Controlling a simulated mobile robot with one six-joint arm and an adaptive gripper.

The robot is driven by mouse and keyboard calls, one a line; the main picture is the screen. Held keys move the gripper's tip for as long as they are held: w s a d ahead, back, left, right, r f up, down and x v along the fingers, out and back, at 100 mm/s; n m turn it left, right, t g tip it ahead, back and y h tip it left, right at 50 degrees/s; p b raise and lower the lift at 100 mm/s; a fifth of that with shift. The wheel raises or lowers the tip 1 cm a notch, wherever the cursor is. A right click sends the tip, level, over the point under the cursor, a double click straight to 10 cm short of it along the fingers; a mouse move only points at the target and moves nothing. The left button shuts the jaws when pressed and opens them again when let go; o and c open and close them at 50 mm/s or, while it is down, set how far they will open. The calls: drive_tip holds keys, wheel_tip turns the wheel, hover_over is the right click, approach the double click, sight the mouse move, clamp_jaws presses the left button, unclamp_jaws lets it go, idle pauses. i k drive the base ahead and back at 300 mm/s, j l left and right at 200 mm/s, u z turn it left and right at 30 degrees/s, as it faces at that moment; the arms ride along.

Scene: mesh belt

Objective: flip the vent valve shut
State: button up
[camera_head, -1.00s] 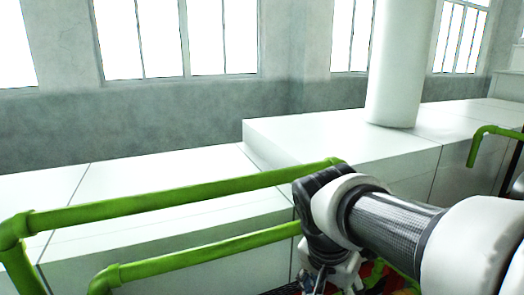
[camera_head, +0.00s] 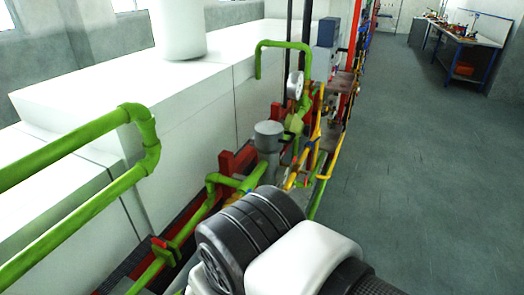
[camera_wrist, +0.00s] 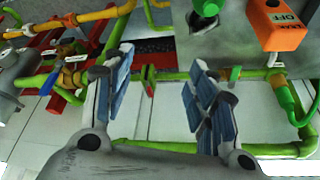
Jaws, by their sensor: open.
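My gripper (camera_wrist: 160,88) is open in the wrist view, its blue-padded fingers apart with nothing between them touching. A green pipe runs behind the fingers, with a small red and green fitting (camera_wrist: 148,80) seen in the gap between them. At the left of the wrist view a brass valve (camera_wrist: 70,76) with a blue lever (camera_wrist: 50,82) sits apart from the left finger. I cannot tell which fitting is the vent valve. In the head view my gripper is hidden behind my arm, and a red piece (camera_head: 164,251) shows on the lower green pipe.
An orange box marked OFF (camera_wrist: 277,24) and a green knob (camera_wrist: 207,7) are at the top of the wrist view. Green pipes (camera_head: 90,130), a grey cylinder (camera_head: 269,137) and a round gauge (camera_head: 295,85) crowd the head view. The floor (camera_head: 420,170) to the right is clear.

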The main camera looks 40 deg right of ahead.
sight(294, 159)
drive_tip(key=z, duration=1.55)
drive_tip(key=i+l, duration=0.2)
drive_tip(key=i, duration=0.2)
drive_tip(key=i+l, duration=0.2)
drive_tip(key=i, duration=0.2)
drive_tip(key=i+l, duration=0.2)
drive_tip(key=i, duration=0.15)
